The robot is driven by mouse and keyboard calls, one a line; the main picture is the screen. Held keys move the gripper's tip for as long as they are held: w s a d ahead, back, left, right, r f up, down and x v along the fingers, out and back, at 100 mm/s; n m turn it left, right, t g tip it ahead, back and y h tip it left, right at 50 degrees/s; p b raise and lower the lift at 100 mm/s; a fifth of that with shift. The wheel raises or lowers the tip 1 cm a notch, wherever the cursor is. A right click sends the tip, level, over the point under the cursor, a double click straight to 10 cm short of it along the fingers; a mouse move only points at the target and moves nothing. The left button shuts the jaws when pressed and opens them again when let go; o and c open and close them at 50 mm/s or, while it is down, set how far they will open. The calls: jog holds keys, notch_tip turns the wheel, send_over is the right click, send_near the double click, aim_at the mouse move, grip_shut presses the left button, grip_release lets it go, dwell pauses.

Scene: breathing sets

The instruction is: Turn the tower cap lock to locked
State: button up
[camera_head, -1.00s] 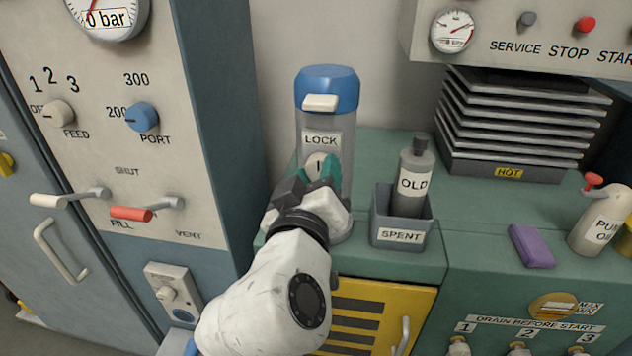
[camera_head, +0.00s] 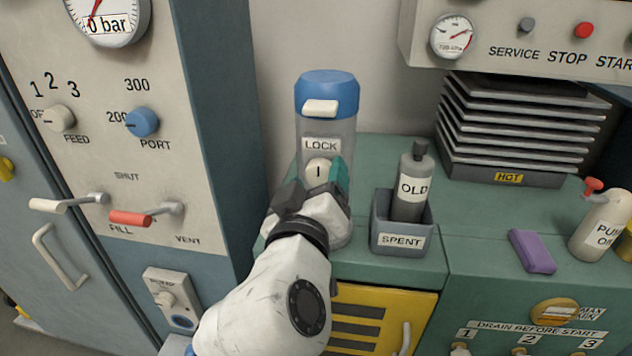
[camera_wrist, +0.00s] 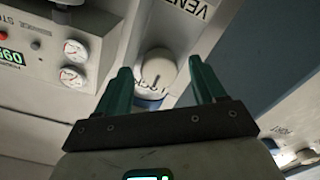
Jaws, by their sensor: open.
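The tower is a clear cylinder (camera_head: 341,140) with a blue cap (camera_head: 326,93) and a cream tab on its front. Below a LOCK label (camera_head: 321,144) sits a round cream lock knob (camera_head: 318,166) with a dark line, which looks about vertical. My gripper (camera_head: 319,183) is open in front of the knob, its teal finger just to the knob's right. In the wrist view the knob (camera_wrist: 158,70) shows between the two spread teal fingers of my gripper (camera_wrist: 160,66). The fingers seem clear of it. The tower's lower part is partly hidden by my gripper.
A grey SPENT bin (camera_head: 400,240) holding an OLD bottle (camera_head: 412,185) stands close on the right. The blue-sided panel cabinet (camera_head: 215,120) with a red-handled lever (camera_head: 130,217) stands on the left. Hot fins (camera_head: 505,150) are farther right.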

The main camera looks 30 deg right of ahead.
jog(key=v, duration=1)
jog(key=shift+s+a, duration=0.2)
jog(key=shift+s, duration=0.15)
jog(key=s+d+f+g+y, duration=0.15)
jog(key=d+f, duration=0.25)
jog(key=f, duration=0.4)
jog(key=s+d+f+n+g+y, duration=0.1)
jog(key=d+f+g, duration=0.25)
jog(key=f, duration=0.35)
jog(key=s+d+f+g+y, duration=0.1)
jog(key=d+f+g+y, duration=0.1)
jog(key=d+f, duration=0.45)
jog(key=s+f+m+g+y, duration=0.1)
jog(key=s+f+g+y, duration=0.55)
jog(key=s+f, duration=1.05)
notch_tip(320, 180, up, 15)
jog(key=p, duration=1.6)
jog(key=shift+d+h, duration=0.2)
jog(key=shift+h, duration=0.1)
jog(key=shift+r, duration=0.1)
